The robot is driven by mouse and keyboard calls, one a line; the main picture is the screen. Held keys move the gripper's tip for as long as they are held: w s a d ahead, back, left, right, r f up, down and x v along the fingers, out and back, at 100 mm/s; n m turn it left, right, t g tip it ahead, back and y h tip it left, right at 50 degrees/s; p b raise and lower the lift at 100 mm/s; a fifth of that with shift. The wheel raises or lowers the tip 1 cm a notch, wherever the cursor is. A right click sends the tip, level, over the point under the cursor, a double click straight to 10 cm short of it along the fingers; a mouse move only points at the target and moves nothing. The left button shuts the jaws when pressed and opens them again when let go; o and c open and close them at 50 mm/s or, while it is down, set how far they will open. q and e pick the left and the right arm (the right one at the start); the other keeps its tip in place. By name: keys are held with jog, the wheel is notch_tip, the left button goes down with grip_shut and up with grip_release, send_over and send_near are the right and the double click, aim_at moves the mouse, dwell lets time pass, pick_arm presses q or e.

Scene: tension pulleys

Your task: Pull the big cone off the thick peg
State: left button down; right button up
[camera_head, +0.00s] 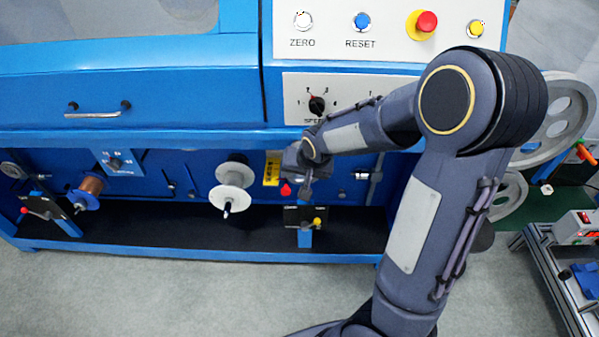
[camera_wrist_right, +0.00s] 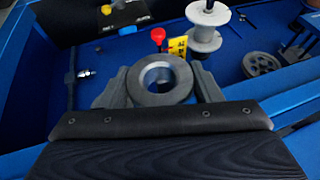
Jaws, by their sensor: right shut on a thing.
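My right gripper (camera_head: 305,185) hangs in front of the blue machine's lower bay, right of the white spool. In the wrist view my right gripper (camera_wrist_right: 160,83) has its two fingers closed on the sides of a thick grey ring-shaped part (camera_wrist_right: 184,80), which looks like the big cone seen end-on. Its round hole faces the camera, and I see no peg in it. A short silver peg (camera_wrist_right: 86,73) shows to the left, apart from the part; I cannot tell whether it is the thick peg. The cone is hidden or too small to make out in the head view. My left gripper is not in view.
A white spool (camera_head: 232,173) sits on a shaft left of the gripper; it also shows in the wrist view (camera_wrist_right: 207,38). A copper-coloured spool (camera_head: 90,187) is farther left. A red knob (camera_wrist_right: 158,34) stands close beyond the held part. A grey wheel (camera_wrist_right: 262,64) lies right.

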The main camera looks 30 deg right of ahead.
jog(key=s+a, duration=0.2)
jog(key=s, duration=0.1)
jog(key=shift+s, duration=0.15)
jog(key=shift+p, duration=0.35)
dwell(0.4)
